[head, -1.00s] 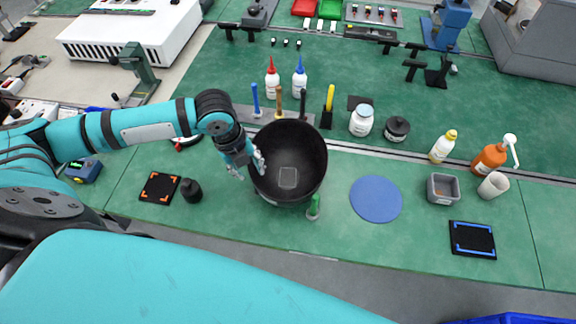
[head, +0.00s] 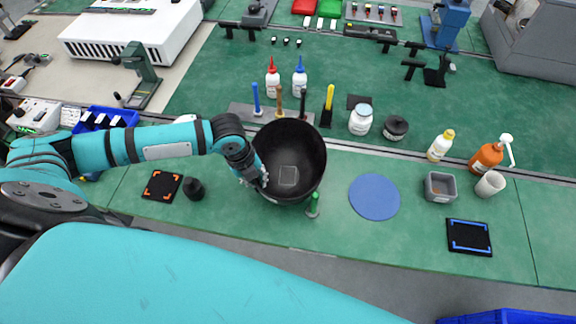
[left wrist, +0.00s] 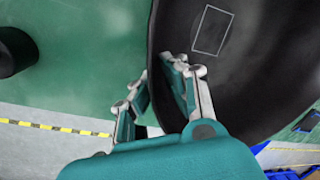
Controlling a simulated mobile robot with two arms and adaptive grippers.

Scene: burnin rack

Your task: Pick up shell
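The shell is a large black bowl-like housing (head: 300,150), open side up, near the front of the green bench, with a pale rectangle on its inner floor. My left gripper (head: 258,180) is at its left rim. In the left wrist view the shell (left wrist: 265,75) fills the right side. My left gripper (left wrist: 160,88) shows there with its fingers apart, one outside the shell's wall and one on the inner side. Whether either finger touches the wall is hard to tell. My right gripper is not in view.
A small green-topped post (head: 313,203) stands close to the shell's lower right. A black cylinder (head: 193,188) and a dark orange-marked pad (head: 162,186) lie to the left. A tool rack (head: 240,112) is right behind. A blue disc (head: 374,197) lies to the right.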

